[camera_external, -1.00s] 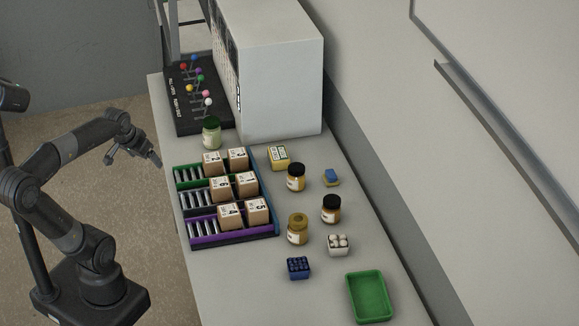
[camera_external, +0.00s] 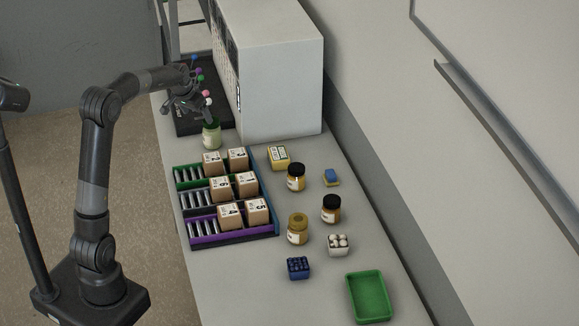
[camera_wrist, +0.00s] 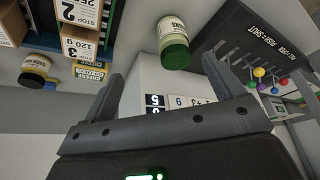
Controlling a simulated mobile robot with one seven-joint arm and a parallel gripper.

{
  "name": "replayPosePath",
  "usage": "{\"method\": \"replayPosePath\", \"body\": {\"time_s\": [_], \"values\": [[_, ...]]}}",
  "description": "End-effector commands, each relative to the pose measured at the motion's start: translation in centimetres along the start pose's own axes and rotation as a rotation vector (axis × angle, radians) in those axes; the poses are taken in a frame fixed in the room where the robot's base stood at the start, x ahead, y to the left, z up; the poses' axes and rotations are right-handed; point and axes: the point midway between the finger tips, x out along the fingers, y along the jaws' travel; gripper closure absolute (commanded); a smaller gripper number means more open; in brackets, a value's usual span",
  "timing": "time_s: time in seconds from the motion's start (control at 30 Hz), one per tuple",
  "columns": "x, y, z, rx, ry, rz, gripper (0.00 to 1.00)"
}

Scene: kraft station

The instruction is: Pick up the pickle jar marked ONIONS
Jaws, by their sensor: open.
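Several jars with pale labels stand on the counter, and I cannot read ONIONS on any of them. The green-lidded jar (camera_external: 211,137) stands upright at the back left; it also shows in the wrist view (camera_wrist: 173,40), beyond my fingertips. A black-lidded jar (camera_external: 296,178), a second black-lidded jar (camera_external: 331,210) and an olive-lidded jar (camera_external: 297,231) stand further right and nearer. My gripper (camera_external: 203,108) is open and empty, above and close to the green-lidded jar; its two fingers also show in the wrist view (camera_wrist: 165,72).
A rack with numbered boxes (camera_external: 206,242) lies in front of the green-lidded jar. A black board with coloured balls (camera_external: 186,125) and a big white cabinet (camera_external: 281,85) stand behind. A green tray (camera_external: 369,298) lies at the front right.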

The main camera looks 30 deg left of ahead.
Motion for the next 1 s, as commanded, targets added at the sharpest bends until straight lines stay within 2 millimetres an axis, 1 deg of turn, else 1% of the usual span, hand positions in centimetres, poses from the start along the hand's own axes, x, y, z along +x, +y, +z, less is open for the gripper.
{"method": "replayPosePath", "body": {"time_s": [0.03,0.1,0.2,0.47,0.7,0.87,1.0], "values": [[1.6,-0.5,-0.7,0.000,-0.007,0.002,0.14],[3.2,-1.0,-1.6,0.003,-0.009,0.004,0.14],[4.8,-1.6,-2.4,0.005,-0.011,0.006,0.14],[7.0,-1.9,-2.9,0.007,-0.012,0.008,0.14],[10.7,-1.8,-2.8,0.007,-0.014,0.008,0.14],[12.0,-1.9,-3.0,0.007,-0.012,0.007,0.14],[13.9,-1.9,-3.3,0.007,-0.013,0.008,0.14]]}}
